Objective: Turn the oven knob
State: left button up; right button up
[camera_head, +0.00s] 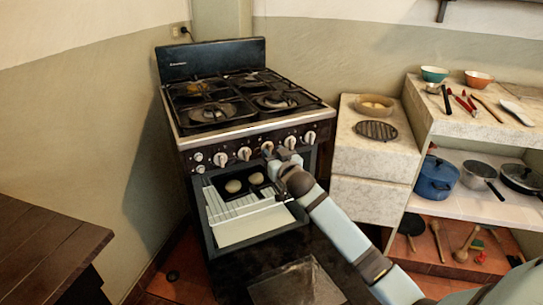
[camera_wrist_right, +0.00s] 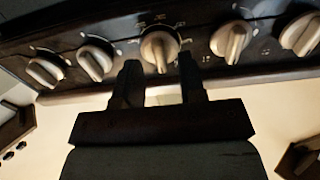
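The dark stove and oven (camera_head: 252,124) stands against the wall, with a row of pale knobs across its front panel. My right gripper (camera_head: 274,160) is at this panel, in front of the middle knob (camera_head: 267,147), which it partly hides. In the right wrist view, my gripper (camera_wrist_right: 158,70) is open. Its two dark fingers point toward the middle knob (camera_wrist_right: 159,50), with one fingertip just below it on each side. The knob's grip stands about vertical, and no finger visibly closes on it. Other knobs sit on both sides. My left gripper is not in view.
The oven cavity below the knobs shows a rack (camera_head: 233,215) and a dark tray with two round pale buns (camera_head: 234,186). A wooden table (camera_head: 45,245) is at left. Stone shelves with pots, including a blue pot (camera_head: 436,180), stand at right.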

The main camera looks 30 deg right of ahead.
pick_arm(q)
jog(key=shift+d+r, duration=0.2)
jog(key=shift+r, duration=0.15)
pick_arm(e)
jog(key=shift+w+d, duration=0.1)
jog(key=shift+w, duration=0.6)
grip_shut()
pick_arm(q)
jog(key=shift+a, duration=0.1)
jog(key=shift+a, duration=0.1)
